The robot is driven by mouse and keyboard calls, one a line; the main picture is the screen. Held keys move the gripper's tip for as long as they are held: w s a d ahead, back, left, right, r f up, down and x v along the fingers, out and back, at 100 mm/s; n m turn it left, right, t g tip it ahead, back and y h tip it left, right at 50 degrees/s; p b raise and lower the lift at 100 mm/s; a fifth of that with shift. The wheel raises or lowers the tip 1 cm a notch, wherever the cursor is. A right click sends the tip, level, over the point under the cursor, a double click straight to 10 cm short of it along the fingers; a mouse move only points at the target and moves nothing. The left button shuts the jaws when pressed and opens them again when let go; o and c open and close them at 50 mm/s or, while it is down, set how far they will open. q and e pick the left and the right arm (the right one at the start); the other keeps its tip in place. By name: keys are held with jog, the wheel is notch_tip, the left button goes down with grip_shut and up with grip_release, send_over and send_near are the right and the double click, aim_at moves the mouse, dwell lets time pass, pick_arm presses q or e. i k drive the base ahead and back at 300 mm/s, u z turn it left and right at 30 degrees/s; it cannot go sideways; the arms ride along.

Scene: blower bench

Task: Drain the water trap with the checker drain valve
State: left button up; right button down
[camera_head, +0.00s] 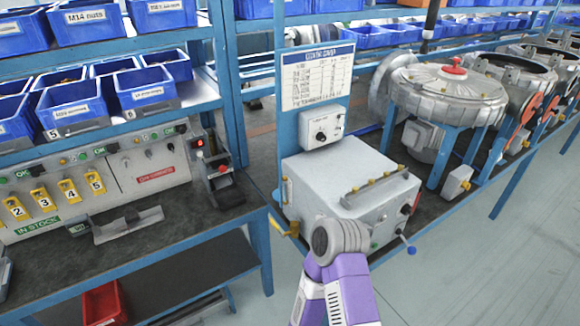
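The checker (345,185) is a pale grey box on the bench, with a metal bar and yellow fittings on its sloped top. A yellow lever (291,230) sticks out at its lower left. A lever with a blue ball end (410,249) sticks out at its lower right. I cannot tell which of these, if either, is the drain valve, and I cannot make out the water trap. A purple arm link of mine with a grey round joint stands before the checker's front and hides part of it. Neither gripper's fingers show.
A sign board (318,76) and a small control box (322,127) stand behind the checker. Round blower housings (450,95) are at the right. A panel with yellow numbered tags (68,190) and blue bins (146,90) are at the left. A red bin (103,303) sits below.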

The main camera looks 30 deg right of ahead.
aim_at(272, 221)
jog(key=z, duration=1.5)
jog(key=k, duration=0.1)
jog(key=u, duration=0.85)
jog(key=i, duration=0.4)
jog(key=u, duration=0.1)
jog(key=k, duration=0.25)
jog(key=u, duration=0.6)
jog(key=i, duration=0.5)
jog(key=z, duration=0.05)
